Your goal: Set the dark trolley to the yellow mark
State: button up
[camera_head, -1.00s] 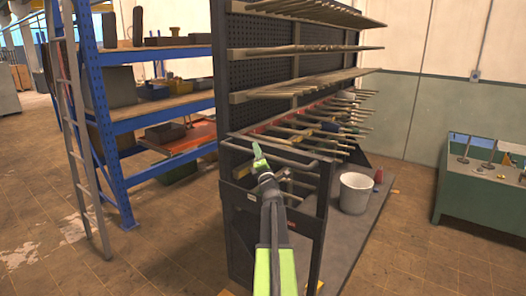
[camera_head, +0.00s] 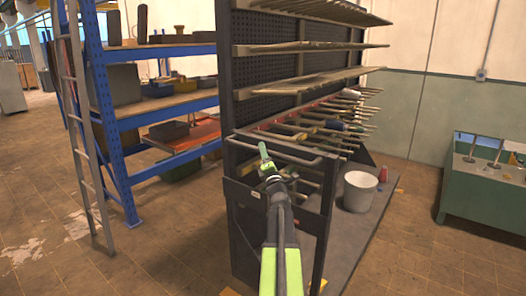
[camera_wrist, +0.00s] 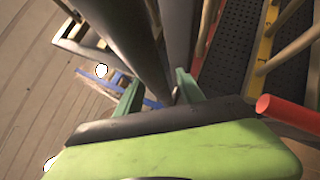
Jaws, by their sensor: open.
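The dark trolley (camera_head: 236,225) is a tall black rack with a pegboard back, shelves of rods and tools, and a low base. Its push handle (camera_head: 300,160) is a dark bar at the near end. My gripper (camera_head: 265,158) is at this handle, with its green fingers open. In the wrist view, a thick dark bar (camera_wrist: 128,40) runs down between the spread fingers (camera_wrist: 160,88); I cannot tell whether they touch it.
A white bucket (camera_head: 360,192) stands on the trolley base. A blue shelf unit (camera_head: 110,130) and a ladder (camera_head: 85,150) stand to the left. A green bench (camera_head: 480,195) is at the right. Tiled floor is clear at left front and between trolley and bench.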

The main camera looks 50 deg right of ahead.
jog(key=b+v, duration=0.4)
jog(key=v, duration=1)
jog(key=shift+b, duration=0.35)
